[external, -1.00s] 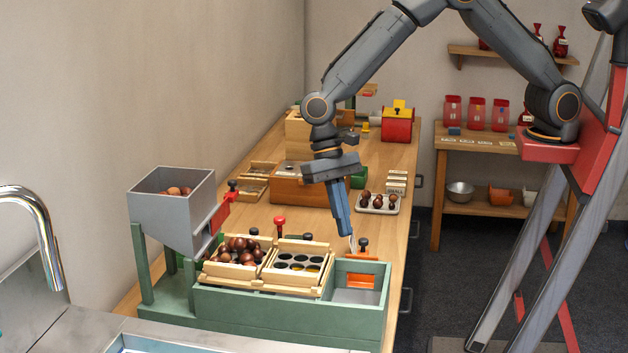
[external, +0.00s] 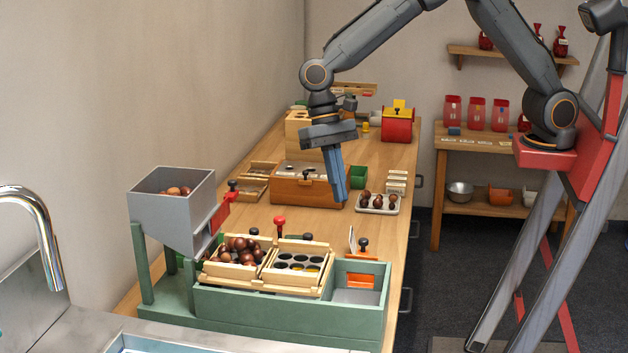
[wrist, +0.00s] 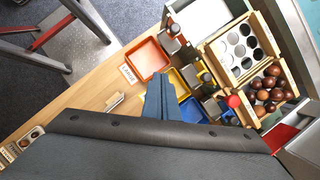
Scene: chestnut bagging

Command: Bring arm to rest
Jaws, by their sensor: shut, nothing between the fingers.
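My gripper (external: 339,198) is shut and empty, with its blue fingers pointing down above the wooden table (external: 240,223). In the external view it hangs in front of the wooden box (external: 290,188) and left of the small tray of chestnuts (external: 364,208). In the wrist view the closed blue fingertips (wrist: 161,82) are in front of several coloured bins, among them an orange one (wrist: 148,59).
The green station (external: 245,312) holds a crate of chestnuts (external: 228,270) and a tray with round holes (external: 291,278). A grey hopper (external: 170,215) stands at left. A side table (external: 480,147) is at right. Free room lies above the table.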

